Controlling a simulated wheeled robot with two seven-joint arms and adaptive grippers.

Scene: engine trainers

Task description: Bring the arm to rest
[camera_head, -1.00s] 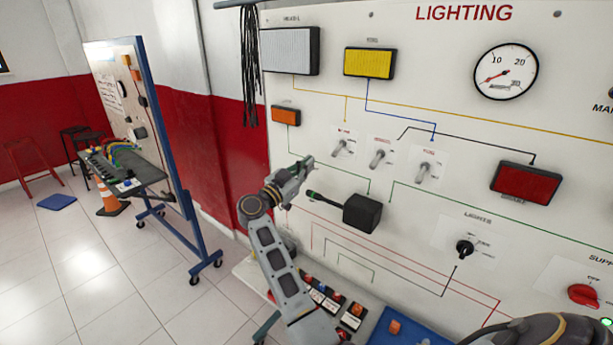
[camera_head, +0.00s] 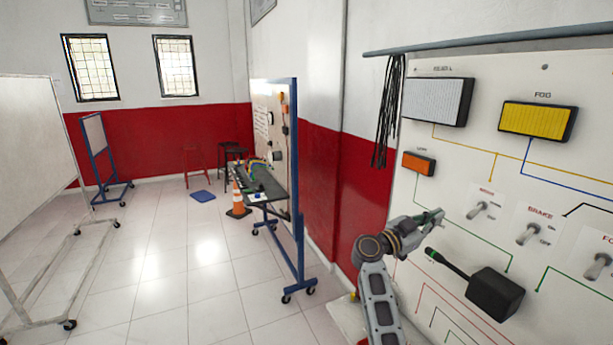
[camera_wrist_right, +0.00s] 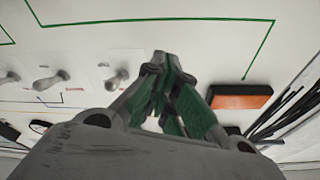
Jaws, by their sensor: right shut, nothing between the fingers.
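My right gripper (camera_head: 438,216) is at the end of the grey arm at the lower right of the head view. It is in front of the white lighting panel (camera_head: 465,150), below the orange lamp (camera_head: 419,164) and above and left of the black stalk switch (camera_head: 494,292). In the right wrist view its fingers (camera_wrist_right: 160,62) come together at the tips, with nothing between them. The orange lamp also shows there (camera_wrist_right: 240,97), right of the fingers. I cannot tell whether the fingertips touch the panel. My left gripper is not in view.
Toggle switches (camera_head: 479,210) stick out of the panel, and black cables (camera_head: 389,110) hang at its left edge. A blue-framed wheeled trainer (camera_head: 297,190) and an orange cone (camera_head: 237,198) stand farther back. The tiled floor (camera_head: 200,265) to the left has free room.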

